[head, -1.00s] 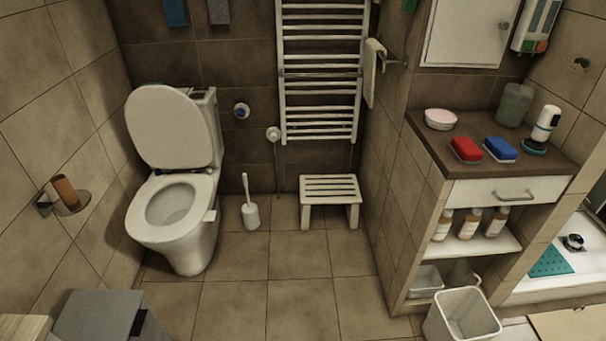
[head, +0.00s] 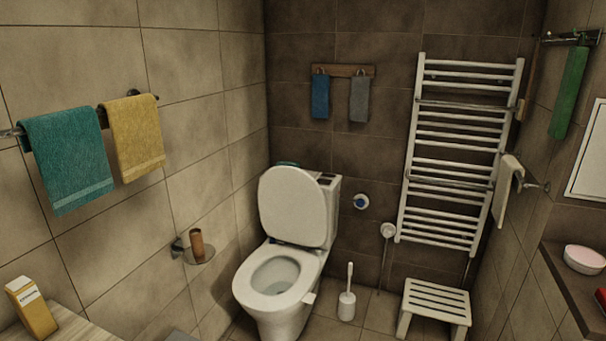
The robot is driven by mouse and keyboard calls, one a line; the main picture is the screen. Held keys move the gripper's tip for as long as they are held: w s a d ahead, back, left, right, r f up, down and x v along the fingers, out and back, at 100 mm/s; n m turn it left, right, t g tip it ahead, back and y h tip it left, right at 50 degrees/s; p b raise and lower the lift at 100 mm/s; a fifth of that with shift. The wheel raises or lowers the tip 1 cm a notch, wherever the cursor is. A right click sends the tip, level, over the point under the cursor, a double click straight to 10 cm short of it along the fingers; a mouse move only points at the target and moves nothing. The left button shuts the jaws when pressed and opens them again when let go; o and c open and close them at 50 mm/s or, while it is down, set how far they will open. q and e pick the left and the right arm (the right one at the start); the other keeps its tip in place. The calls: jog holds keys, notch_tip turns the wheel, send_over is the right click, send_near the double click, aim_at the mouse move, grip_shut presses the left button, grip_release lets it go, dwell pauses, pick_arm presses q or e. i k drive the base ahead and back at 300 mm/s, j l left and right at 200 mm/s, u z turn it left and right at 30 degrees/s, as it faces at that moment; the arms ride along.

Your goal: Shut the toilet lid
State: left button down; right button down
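The white toilet (head: 276,311) stands in the back left corner of the room. Its lid (head: 293,206) is raised and leans back against the cistern (head: 331,200). The seat ring (head: 247,285) lies down on the bowl, and the bowl opening shows through it. Neither of my grippers shows in the head view.
A toilet brush (head: 347,304) and a white slatted stool (head: 436,302) stand right of the toilet. A wall holder with a brown cup (head: 197,245) juts out at its left. A wooden surface with a yellow box (head: 31,308) is at lower left. A towel radiator (head: 460,150) hangs behind.

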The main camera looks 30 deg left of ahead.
aim_at(293, 206)
jog(key=i+u, duration=0.15)
jog(key=u, duration=0.25)
jog(key=i+u, duration=0.2)
jog(key=u, duration=0.25)
jog(key=i+l+u, duration=0.1)
jog(key=u, duration=0.3)
jog(key=i+l+u, duration=0.1)
jog(key=u, duration=0.35)
jog(key=i+l+u, duration=0.2)
jog(key=u, duration=0.2)
